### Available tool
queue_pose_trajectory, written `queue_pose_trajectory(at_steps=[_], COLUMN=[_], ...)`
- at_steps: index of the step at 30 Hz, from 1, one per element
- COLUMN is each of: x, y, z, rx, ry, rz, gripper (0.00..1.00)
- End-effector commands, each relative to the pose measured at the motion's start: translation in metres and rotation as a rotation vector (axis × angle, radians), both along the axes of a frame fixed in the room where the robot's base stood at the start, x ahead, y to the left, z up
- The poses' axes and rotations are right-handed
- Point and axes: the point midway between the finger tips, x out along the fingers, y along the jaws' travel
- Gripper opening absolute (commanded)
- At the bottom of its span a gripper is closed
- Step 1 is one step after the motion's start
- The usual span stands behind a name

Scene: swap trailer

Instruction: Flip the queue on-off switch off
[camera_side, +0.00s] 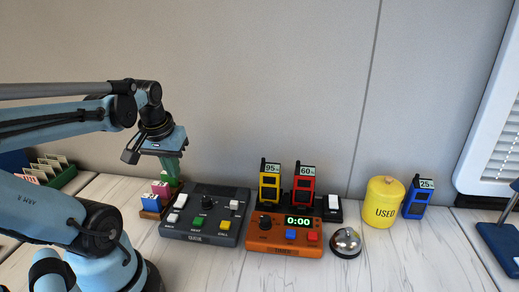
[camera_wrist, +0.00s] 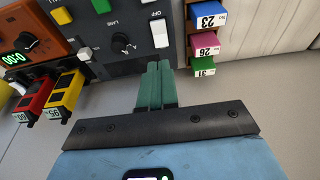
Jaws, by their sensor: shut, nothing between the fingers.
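The dark grey queue box (camera_side: 205,238) stands on the table left of the orange timer. Its white rocker switch (camera_wrist: 159,33) has a label reading OFF beside it in the wrist view; in the side view the switch (camera_side: 180,201) is at the box's back left. I cannot tell which way the rocker is tipped. My gripper (camera_wrist: 154,66) is shut and empty, its green fingers pointing at the box's edge close to the switch. In the side view my gripper (camera_side: 170,178) hangs above and behind the box's back left corner, apart from the switch.
A rack of coloured tags (camera_side: 155,200) stands close on the box's left. The orange timer (camera_side: 283,238) is on its right, with yellow (camera_side: 270,184) and red (camera_side: 304,186) radios behind. A bell (camera_side: 346,242) and yellow USED canister (camera_side: 382,203) stand farther right. The table's front right is clear.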

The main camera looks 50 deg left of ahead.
Motion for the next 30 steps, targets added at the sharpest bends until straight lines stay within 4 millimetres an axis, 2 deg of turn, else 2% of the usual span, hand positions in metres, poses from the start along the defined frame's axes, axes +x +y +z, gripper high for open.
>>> queue_pose_trajectory(at_steps=[6,15,30], x=[-0.008,-0.016,-0.017], y=[-0.008,-0.016,-0.018], z=[0.024,0.05,0.055], rx=[0.0,0.0,0.001], ry=[0.0,0.0,0.0], rz=[0.0,0.0,-0.002], gripper=[0.0,0.0,0.0])
